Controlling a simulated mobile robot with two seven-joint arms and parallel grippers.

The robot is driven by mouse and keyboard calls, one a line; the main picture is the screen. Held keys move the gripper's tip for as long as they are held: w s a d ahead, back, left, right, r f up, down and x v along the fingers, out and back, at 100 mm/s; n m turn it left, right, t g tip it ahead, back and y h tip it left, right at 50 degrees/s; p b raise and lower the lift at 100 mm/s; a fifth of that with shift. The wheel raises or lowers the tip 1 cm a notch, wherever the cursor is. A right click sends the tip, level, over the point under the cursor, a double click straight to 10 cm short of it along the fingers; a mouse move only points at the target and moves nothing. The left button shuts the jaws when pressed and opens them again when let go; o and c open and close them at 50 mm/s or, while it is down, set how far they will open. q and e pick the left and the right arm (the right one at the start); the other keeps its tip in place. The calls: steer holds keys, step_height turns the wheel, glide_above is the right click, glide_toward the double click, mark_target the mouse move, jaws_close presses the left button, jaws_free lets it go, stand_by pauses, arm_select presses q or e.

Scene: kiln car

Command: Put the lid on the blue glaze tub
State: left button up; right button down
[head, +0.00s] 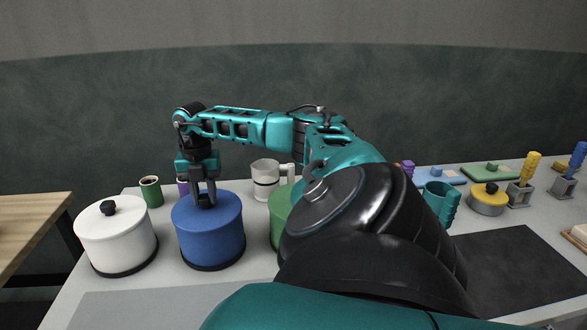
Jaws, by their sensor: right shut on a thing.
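The blue glaze tub (210,240) stands upright on the grey table, left of centre. Its blue lid (222,199) lies level at the tub's top, with no gap that I can make out between them. My right gripper (204,201) points straight down over the lid and is shut on the lid's knob, which the fingers mostly hide. My left gripper is out of view.
A white tub (118,244) with a black-knobbed lid stands close on the left. A green tub (278,210) on the right is mostly hidden by my arm. Behind are a green cup (151,192) and a white pitcher (265,181). A dark mat (515,265) is clear.

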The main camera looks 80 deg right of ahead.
steer(key=c, duration=0.7)
jaws_free()
steer(key=shift+c, duration=0.2)
steer(key=shift+r, duration=0.1)
steer(key=shift+r, duration=3.95)
step_height(320, 180, up, 13)
